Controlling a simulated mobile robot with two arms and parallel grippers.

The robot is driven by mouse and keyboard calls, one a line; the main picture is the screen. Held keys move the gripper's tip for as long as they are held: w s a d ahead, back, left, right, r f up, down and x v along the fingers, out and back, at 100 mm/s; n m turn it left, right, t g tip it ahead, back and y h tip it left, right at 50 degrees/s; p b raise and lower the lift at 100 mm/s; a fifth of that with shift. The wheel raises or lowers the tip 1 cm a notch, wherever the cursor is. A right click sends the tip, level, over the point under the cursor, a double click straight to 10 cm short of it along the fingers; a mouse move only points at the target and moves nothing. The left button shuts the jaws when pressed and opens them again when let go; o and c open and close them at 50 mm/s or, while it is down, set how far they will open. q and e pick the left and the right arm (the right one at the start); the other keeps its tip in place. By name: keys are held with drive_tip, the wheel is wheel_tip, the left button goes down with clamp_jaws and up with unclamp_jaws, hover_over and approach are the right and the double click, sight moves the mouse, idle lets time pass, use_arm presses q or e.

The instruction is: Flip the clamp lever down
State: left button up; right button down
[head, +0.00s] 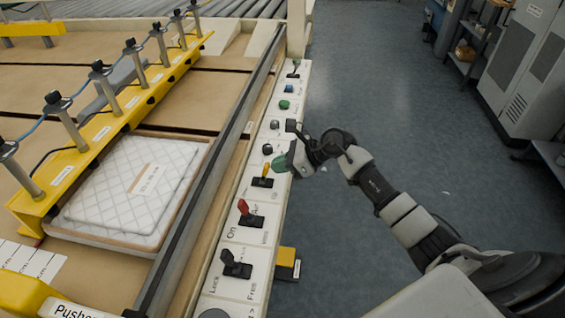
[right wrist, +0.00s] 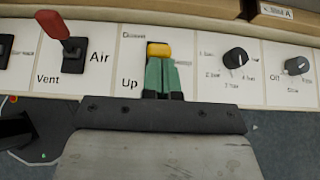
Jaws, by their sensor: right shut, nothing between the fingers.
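The clamp lever appears to be the small yellow-tipped lever (head: 266,170) on a black base on the white control panel. In the right wrist view its yellow tip (right wrist: 158,49) shows beside a word that looks like "Down", with "Up" below. My right gripper (head: 284,162) is just right of the lever in the head view. Its green fingers (right wrist: 162,75) are shut and empty, right at the yellow tip; I cannot tell whether they touch it. They hide most of the lever's base. My left gripper is not in view.
The red Air/Vent lever (head: 245,208) and a black Lock/Free lever (head: 235,264) are nearer on the panel (head: 221,295). Dark knobs (head: 267,149) and a green button (head: 284,104) lie farther along. A quilted pad (head: 120,185) lies left, by a yellow clamp bar (head: 95,150).

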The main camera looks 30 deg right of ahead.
sight(267, 164)
drive_tip(key=shift+w+a+r+g+h+p, duration=0.15)
drive_tip(key=shift+a+r+g+h+p, duration=0.1)
drive_tip(key=shift+r+h+p, duration=0.15)
drive_tip(key=shift+w+a+r+g+h+p, duration=0.1)
drive_tip(key=shift+w+r+g+h+p, duration=0.05)
drive_tip(key=shift+r+g+h+p, duration=0.2)
drive_tip(key=shift+w+a+r+g+h+p, duration=0.1)
drive_tip(key=shift+w+a+g+h+p, duration=0.3)
drive_tip(key=shift+h+p, duration=0.2)
drive_tip(key=shift+w+a+g+h, duration=0.35)
drive_tip(key=shift+a+g+h, duration=0.2)
drive_tip(key=shift+h, duration=0.2)
drive_tip(key=shift+w+a, duration=0.1)
drive_tip(key=shift+a, duration=0.1)
drive_tip(key=shift+w+a, duration=0.15)
drive_tip(key=shift+a, duration=0.2)
